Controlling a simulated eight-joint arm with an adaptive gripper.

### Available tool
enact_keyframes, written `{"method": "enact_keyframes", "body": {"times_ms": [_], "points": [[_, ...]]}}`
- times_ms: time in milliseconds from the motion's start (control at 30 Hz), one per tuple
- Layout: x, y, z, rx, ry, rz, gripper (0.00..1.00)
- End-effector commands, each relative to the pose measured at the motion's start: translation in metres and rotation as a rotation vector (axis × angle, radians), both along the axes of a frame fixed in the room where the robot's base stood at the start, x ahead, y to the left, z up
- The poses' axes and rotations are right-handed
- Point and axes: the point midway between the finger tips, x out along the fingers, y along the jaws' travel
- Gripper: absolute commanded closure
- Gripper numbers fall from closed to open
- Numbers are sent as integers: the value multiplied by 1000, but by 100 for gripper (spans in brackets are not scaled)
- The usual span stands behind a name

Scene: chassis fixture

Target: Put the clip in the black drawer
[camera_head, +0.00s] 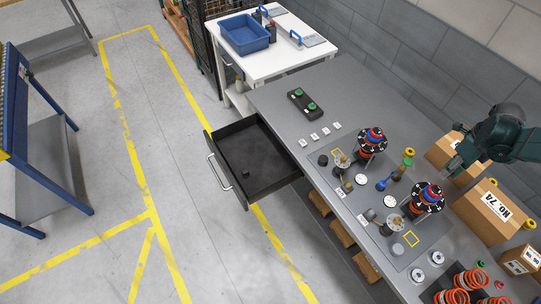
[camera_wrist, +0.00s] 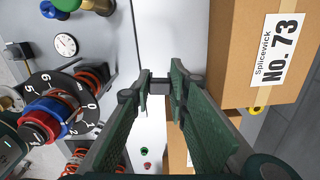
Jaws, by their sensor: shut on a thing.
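The black drawer (camera_head: 262,190) is pulled out from the left side of the grey workbench, with its handle facing left. A small dark thing lies inside it, too small to identify. My gripper (camera_head: 456,164) is at the right, over the back of the bench by the cardboard boxes, far from the drawer. In the wrist view my gripper (camera_wrist: 161,88) is shut on a small dark piece (camera_wrist: 159,87), which looks like the clip. The fingers hide part of it.
Cardboard boxes (camera_head: 491,209) stand along the bench's right side. Dial stands (camera_head: 427,197) and small parts crowd the bench middle. Orange springs (camera_head: 460,290) are at the front. A black tray with green knobs (camera_head: 305,103) sits near the far end. A blue bin (camera_head: 244,35) is on the white table.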

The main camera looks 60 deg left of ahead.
Motion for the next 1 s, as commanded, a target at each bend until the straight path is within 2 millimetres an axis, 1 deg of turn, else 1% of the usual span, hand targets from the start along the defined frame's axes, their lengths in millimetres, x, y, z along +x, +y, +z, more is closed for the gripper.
{"method": "enact_keyframes", "body": {"times_ms": [167,267,467,600,667,800,1000], "points": [[-1,31,-2,0,0,54,88],[-2,57,-2,0,0,101,88],[-9,118,-2,0,0,210,88],[-18,163,0,0,0,289,88],[-21,182,1,0,0,323,88],[-33,226,3,0,0,400,88],[-52,283,7,0,0,501,88]]}}
